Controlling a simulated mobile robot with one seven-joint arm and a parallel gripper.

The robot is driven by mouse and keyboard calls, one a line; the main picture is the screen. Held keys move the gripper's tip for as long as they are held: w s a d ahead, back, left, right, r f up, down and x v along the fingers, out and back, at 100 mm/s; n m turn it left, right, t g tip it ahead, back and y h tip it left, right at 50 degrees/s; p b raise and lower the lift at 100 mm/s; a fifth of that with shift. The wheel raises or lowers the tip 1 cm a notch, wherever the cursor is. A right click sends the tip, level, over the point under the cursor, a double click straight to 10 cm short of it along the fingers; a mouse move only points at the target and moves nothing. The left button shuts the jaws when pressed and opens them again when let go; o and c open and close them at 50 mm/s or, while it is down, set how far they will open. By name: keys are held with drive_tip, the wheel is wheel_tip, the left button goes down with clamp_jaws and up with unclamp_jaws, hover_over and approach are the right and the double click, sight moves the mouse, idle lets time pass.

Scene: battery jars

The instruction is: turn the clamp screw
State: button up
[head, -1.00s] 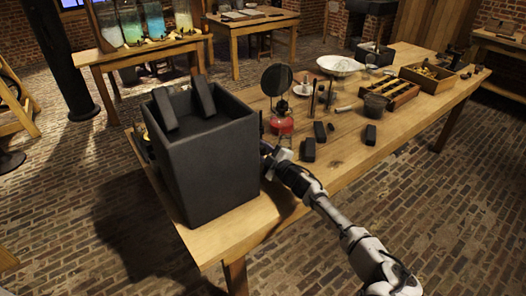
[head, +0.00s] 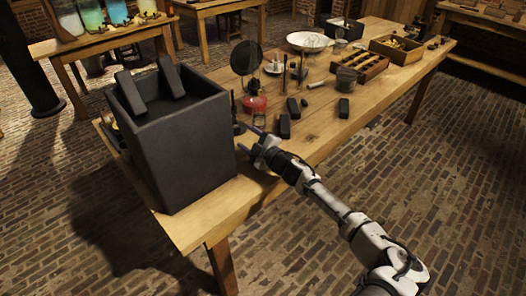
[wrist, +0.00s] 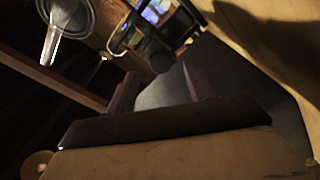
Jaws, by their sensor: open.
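My gripper (head: 241,138) is open and empty, at the right side of a tall dark box (head: 180,150) on the near end of the wooden table. Its two fingers point left and away, just above the table. In the wrist view my gripper (wrist: 158,86) has its fingers apart, with a dark rounded knob-like piece (wrist: 158,55) beyond the gap. I cannot tell for sure whether this is the clamp screw. No clamp screw can be made out clearly in the head view.
Two dark slabs (head: 130,92) stick up from the box. Dark blocks (head: 285,126), a red-based burner (head: 254,103), a round dark disc (head: 246,58), a wooden rack (head: 362,68) and a white bowl (head: 308,41) stand farther along the table (head: 325,128). Coloured jars (head: 90,14) stand behind.

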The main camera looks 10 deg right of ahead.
drive_tip(key=b+v, duration=0.1)
drive_tip(key=v, duration=0.7)
drive_tip(key=shift+b, duration=0.35)
